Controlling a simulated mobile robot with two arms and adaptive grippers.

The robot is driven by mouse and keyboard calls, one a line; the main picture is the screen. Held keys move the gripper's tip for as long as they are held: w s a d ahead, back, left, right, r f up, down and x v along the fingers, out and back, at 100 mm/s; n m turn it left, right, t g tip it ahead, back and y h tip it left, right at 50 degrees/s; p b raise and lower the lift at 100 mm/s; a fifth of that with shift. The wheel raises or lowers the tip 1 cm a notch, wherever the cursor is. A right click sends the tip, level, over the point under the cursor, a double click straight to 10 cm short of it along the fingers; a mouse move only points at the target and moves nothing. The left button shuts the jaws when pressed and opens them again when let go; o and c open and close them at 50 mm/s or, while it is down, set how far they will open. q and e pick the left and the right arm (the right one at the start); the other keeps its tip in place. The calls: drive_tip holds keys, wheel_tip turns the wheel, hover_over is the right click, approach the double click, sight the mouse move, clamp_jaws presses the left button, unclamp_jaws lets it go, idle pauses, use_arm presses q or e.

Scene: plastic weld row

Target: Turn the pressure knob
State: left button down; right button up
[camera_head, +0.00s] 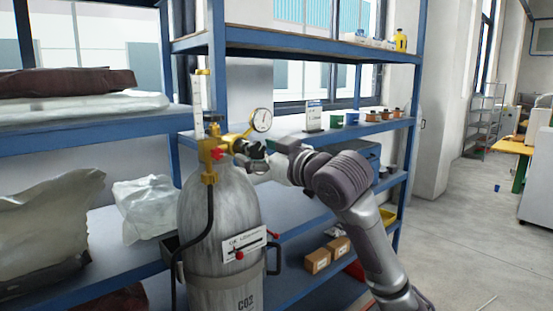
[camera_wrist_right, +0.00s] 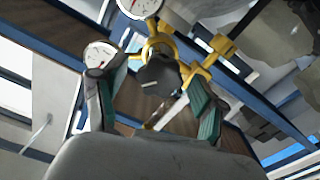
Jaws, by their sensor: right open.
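The pressure knob (camera_wrist_right: 158,75) is black with a white mark and sits on the yellow regulator (camera_wrist_right: 190,82) in the right wrist view. In the head view the brass regulator (camera_head: 210,178) tops a grey CO2 cylinder (camera_head: 215,215), with a round gauge (camera_head: 262,120). My right gripper (camera_head: 258,160) comes in from the right at the regulator. In the wrist view its green-padded fingers (camera_wrist_right: 160,92) are open, one on each side of the knob. I cannot tell whether they touch it. In the head view the gripper partly hides the knob. My left gripper is not in view.
Blue shelves (camera_head: 100,137) with bags stand behind and left of the cylinder. Small pots and spools (camera_head: 372,115) stand on the right shelf, with brown boxes (camera_head: 318,260) lower down. A black hose (camera_head: 210,210) runs down the cylinder. The floor at right is mostly clear.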

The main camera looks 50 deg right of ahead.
drive_tip(key=s+a, duration=0.1)
drive_tip(key=s, duration=0.9)
drive_tip(key=shift+s, duration=0.25)
drive_tip(key=shift+a+f, duration=0.1)
